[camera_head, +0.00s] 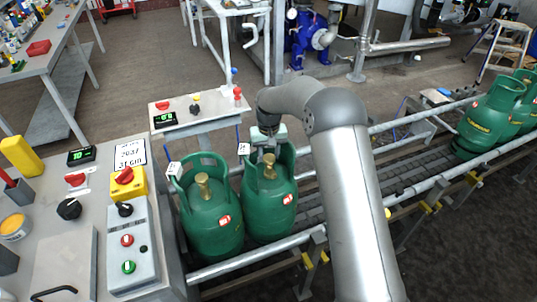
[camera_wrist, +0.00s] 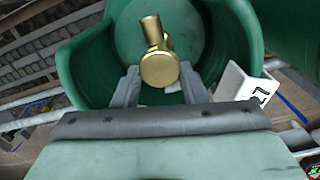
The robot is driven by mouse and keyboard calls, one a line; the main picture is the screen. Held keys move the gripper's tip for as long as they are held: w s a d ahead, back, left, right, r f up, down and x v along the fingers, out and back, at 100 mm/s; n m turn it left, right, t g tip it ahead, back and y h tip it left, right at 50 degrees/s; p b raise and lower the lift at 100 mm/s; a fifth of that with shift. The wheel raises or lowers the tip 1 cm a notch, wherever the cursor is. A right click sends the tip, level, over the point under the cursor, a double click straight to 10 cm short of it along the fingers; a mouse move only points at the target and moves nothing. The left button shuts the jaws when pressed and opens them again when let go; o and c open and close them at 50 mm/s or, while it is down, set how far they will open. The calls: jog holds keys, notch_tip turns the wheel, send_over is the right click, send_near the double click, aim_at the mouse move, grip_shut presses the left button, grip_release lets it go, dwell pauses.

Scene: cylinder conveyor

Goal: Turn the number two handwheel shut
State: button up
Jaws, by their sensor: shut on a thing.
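Two green gas cylinders stand side by side on the conveyor in the head view, the left one (camera_head: 212,222) and the right one (camera_head: 270,210). Each has an open collar around a brass valve; the left valve (camera_head: 203,186) stands free. My gripper (camera_head: 268,148) reaches from above into the right cylinder's collar, at its brass valve (camera_head: 269,171). In the wrist view my gripper (camera_wrist: 160,85) has a finger on either side of the round brass handwheel (camera_wrist: 160,69) and is shut on it. Finger contact is partly hidden. I cannot read which cylinder is number two.
White tags stand at the collars, left (camera_head: 174,170) and right (camera_head: 243,149); the right tag (camera_wrist: 245,85) is close beside my gripper in the wrist view. A control bench (camera_head: 85,215) is at left. More cylinders (camera_head: 488,118) stand farther right along the conveyor rail (camera_head: 430,185).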

aim_at(270, 157)
jog(key=m+b, duration=0.1)
jog(key=m, duration=0.5)
jog(key=shift+d+b, duration=0.15)
jog(key=shift+b, duration=0.15)
jog(key=m, duration=0.6)
jog(key=shift+d+m, duration=0.1)
jog(key=shift+m, duration=0.2)
jog(key=o, duration=1)
jog(key=shift+c, duration=0.2)
notch_tip(270, 157, up, 18)
jog(key=shift+f, duration=0.25)
jog(key=shift+s, duration=0.1)
